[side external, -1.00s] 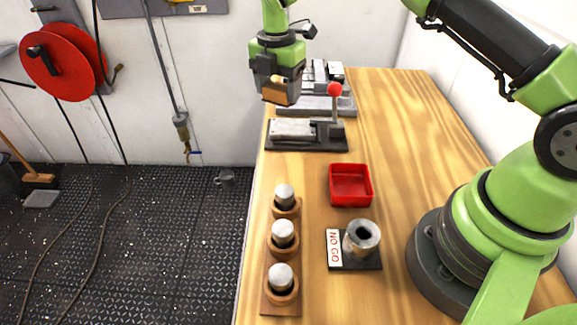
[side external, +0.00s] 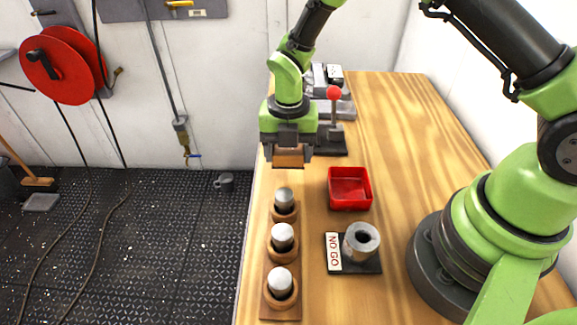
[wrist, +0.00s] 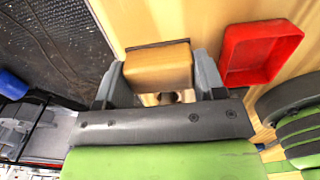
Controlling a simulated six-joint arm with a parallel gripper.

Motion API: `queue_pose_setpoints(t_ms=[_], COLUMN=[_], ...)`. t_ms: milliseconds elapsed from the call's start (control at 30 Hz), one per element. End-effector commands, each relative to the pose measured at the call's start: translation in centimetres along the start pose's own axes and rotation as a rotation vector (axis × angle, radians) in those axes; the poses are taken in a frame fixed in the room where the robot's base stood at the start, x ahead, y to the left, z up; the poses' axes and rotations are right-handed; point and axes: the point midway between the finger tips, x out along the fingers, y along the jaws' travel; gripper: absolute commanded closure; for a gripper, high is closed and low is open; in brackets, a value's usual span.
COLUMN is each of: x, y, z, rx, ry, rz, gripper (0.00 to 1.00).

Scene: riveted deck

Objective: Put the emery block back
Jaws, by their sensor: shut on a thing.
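My gripper (side external: 289,161) is shut on a tan block (side external: 289,155), which I take to be the emery block. It holds the block over the left side of the wooden bench, beyond the rack of pegs. In the wrist view the block (wrist: 160,68) sits between the two grey fingers, with a thin dark edge along its far side. In the side view the gripper body hides the block's top. Whether the block is clear of the bench or touching it is hard to tell.
A red tray (side external: 349,205) lies to the right. Closer stand a wooden rack (side external: 281,312) with three metal cylinders and a NO GO plate (side external: 334,252) beside a metal ring (side external: 361,240). A red-knobbed lever fixture (side external: 334,118) is behind, partly hidden. Bare bench lies right of the tray.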

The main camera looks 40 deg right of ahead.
Motion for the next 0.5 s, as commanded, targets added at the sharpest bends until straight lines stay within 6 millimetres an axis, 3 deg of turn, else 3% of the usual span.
queue_pose_setpoints(t_ms=[267,500], x=[3.9,4.2], y=[-0.1,0.0], z=[0.0,0.0], rx=[0.0,0.001], ry=[0.001,-0.001], rz=[-0.002,0.001], gripper=[0.59,0.59])
